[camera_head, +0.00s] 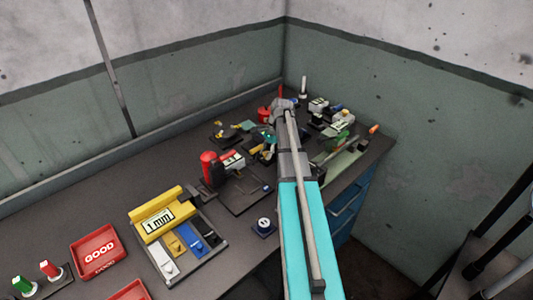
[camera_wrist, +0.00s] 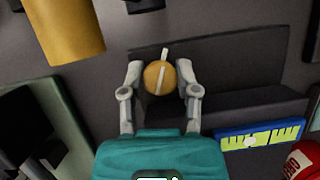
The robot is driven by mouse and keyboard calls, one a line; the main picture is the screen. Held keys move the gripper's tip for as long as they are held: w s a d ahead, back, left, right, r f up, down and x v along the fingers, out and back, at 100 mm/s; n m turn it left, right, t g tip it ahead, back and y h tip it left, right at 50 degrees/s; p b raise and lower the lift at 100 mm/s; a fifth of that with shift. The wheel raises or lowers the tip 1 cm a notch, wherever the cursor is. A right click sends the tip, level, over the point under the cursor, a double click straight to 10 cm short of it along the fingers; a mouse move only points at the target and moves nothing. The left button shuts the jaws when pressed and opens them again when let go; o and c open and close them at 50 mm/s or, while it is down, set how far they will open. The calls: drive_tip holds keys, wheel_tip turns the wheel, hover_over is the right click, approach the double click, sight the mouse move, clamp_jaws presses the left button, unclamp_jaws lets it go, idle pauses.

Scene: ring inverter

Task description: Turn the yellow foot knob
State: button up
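In the wrist view a round orange-yellow knob (camera_wrist: 151,81) with a pale pointer bar across it sits in front of a dark base. The bar leans slightly right at its top. My gripper (camera_wrist: 158,77) has one finger on each side of the knob. The right finger is very close to it; I cannot tell whether either finger touches. The fingers are apart, with the knob between them. In the head view my arm hides the knob, and my gripper's fingers cannot be made out among the parts at the table's far end.
Close by in the wrist view are a large yellow cylinder (camera_wrist: 65,25), a blue-framed yellow-green scale (camera_wrist: 275,137) and a red object (camera_wrist: 300,162). In the head view, a yellow 1 mm block (camera_head: 158,221) and a red GOOD tray (camera_head: 97,249) lie at left on the dark table (camera_head: 110,200).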

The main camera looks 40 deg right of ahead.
clamp_jaws()
drive_tip(key=shift+n, duration=0.4)
drive_tip(key=shift+w+n+g, duration=0.1)
drive_tip(key=shift+n+g, duration=0.6)
drive_tip(key=shift+n, duration=0.5)
drive_tip(key=shift+n+g+h, duration=0.4)
drive_tip(key=shift+n+g, duration=0.2)
drive_tip(key=shift+n, duration=1.3)
drive_tip(key=o, duration=0.8)
unclamp_jaws()
drive_tip(key=shift+c, duration=0.2)
